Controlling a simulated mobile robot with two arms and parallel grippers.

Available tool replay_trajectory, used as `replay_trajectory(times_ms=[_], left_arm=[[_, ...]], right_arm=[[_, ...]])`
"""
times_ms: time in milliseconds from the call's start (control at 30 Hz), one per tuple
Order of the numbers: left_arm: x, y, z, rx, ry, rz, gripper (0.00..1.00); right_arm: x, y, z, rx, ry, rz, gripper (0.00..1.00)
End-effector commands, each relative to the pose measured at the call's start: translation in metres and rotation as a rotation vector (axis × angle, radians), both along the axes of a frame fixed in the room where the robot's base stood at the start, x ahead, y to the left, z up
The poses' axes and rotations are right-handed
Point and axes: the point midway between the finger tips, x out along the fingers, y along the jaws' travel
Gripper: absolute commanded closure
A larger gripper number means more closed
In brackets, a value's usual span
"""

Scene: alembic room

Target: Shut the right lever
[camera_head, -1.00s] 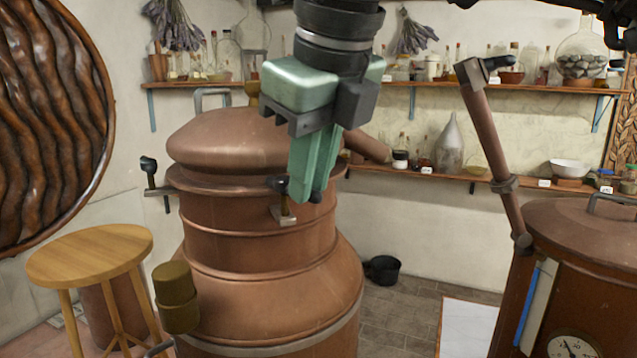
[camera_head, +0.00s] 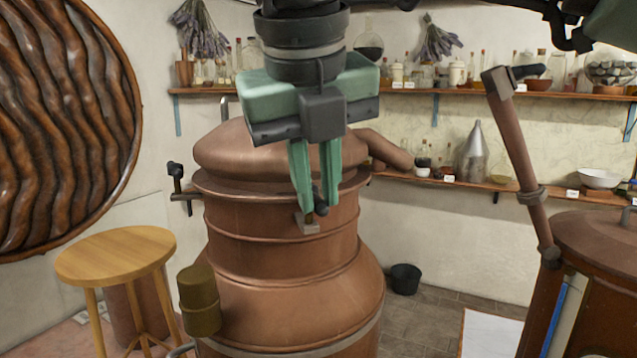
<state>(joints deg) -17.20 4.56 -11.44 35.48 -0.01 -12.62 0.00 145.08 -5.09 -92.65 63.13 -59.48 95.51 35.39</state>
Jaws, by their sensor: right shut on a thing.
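A large copper still (camera_head: 285,250) stands in the middle of the view. The right lever (camera_head: 308,226), with a dark handle and a pale metal foot, sits at the front of the still's upper rim. My right gripper (camera_head: 317,203), green with a dark mount, comes down from above. Its fingers are shut on the right lever's dark handle, which partly hides behind them. The left lever (camera_head: 177,178) stands upright at the still's left rim, apart from the gripper. My left gripper is not in view.
A wooden stool (camera_head: 115,257) and a brass cylinder (camera_head: 199,300) are at the lower left. A second copper vessel (camera_head: 605,250) with a slanting pipe (camera_head: 520,155) stands at the right. Shelves (camera_head: 450,95) with bottles line the back wall. A dark pot (camera_head: 405,279) is on the floor.

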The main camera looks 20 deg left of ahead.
Motion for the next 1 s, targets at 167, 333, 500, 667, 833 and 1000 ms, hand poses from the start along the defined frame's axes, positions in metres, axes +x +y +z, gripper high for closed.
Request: replay_trajectory(times_ms=[167,333,500,667,833,1000], left_arm=[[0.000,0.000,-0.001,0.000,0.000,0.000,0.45],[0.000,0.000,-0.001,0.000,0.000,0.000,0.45],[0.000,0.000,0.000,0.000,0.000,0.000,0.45],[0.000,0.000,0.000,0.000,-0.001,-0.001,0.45],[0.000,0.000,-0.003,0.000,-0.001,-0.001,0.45],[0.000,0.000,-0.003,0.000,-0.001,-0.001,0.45]], right_arm=[[-0.001,0.000,-0.005,-0.008,0.010,0.001,1.00],[-0.001,0.000,-0.004,-0.008,0.009,0.001,0.64],[-0.001,0.000,-0.003,-0.005,0.006,0.000,0.64],[-0.001,0.000,0.000,-0.003,0.003,0.001,0.64],[-0.009,0.000,0.018,-0.001,0.001,0.000,0.64],[-0.022,-0.001,0.045,-0.001,0.003,0.001,0.64]])
